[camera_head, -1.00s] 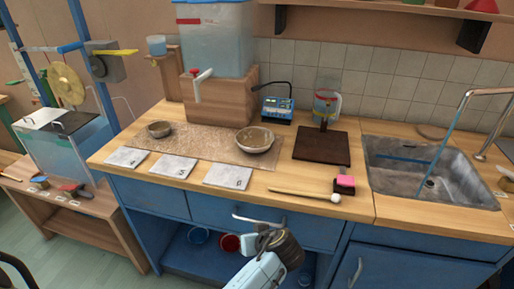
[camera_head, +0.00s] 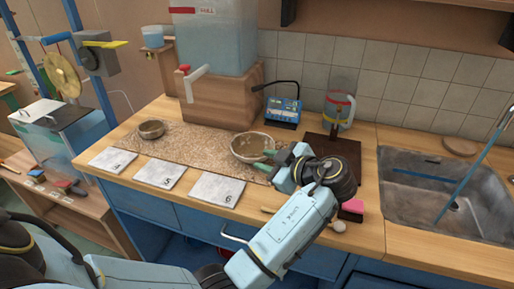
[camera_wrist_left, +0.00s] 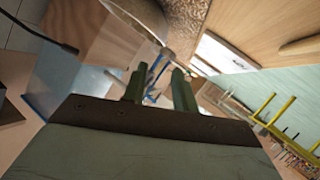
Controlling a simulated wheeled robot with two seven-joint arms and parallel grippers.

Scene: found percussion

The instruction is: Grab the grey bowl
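A larger grey-beige bowl (camera_head: 247,148) sits at the right end of the speckled mat, its rim looking slightly tilted. A smaller grey-brown bowl (camera_head: 151,130) sits at the mat's left. My left gripper (camera_head: 267,159) is at the larger bowl's right front rim, with its green fingers apart. One finger appears over the rim and the other outside it; I cannot tell whether they touch it. In the left wrist view the fingers (camera_wrist_left: 159,80) stand apart, with a pale curved edge, probably the bowl's, just beyond them. My right gripper is not in view.
White numbered cards (camera_head: 160,173) lie in front of the speckled mat (camera_head: 200,143). A wooden block (camera_head: 220,105) with a water tank stands behind. A dark board (camera_head: 345,150), a pink block (camera_head: 352,207) and the sink (camera_head: 430,195) are to the right.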

